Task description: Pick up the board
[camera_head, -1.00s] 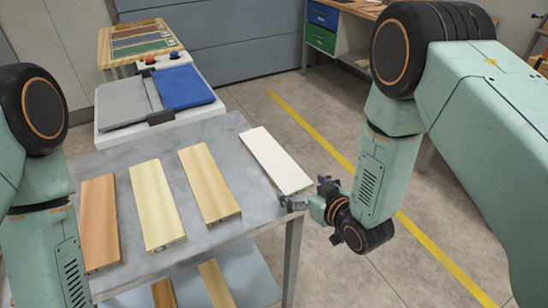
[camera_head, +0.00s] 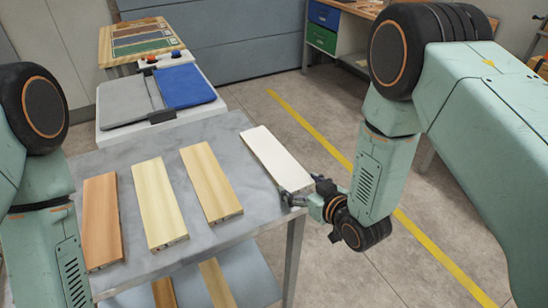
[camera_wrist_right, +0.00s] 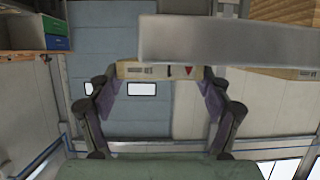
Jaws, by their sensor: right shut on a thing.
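The white board (camera_head: 274,158) is the rightmost of the boards on the grey table (camera_head: 240,208). Its near end reaches the table's right edge. My right gripper (camera_head: 297,196) is shut on that near end, coming from the right. In the right wrist view the end face of the white board (camera_wrist_right: 160,71) sits between the two fingers of the right gripper (camera_wrist_right: 160,84). I cannot tell whether the board is clear of the table top. My left arm shows at the left, but its gripper is out of view.
An orange-brown board (camera_head: 102,220), a pale board (camera_head: 158,203) and a tan board (camera_head: 211,182) lie to the left. More boards lie on the lower shelf (camera_head: 245,278). A machine with a blue pad (camera_head: 180,86) stands behind. Floor to the right is clear.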

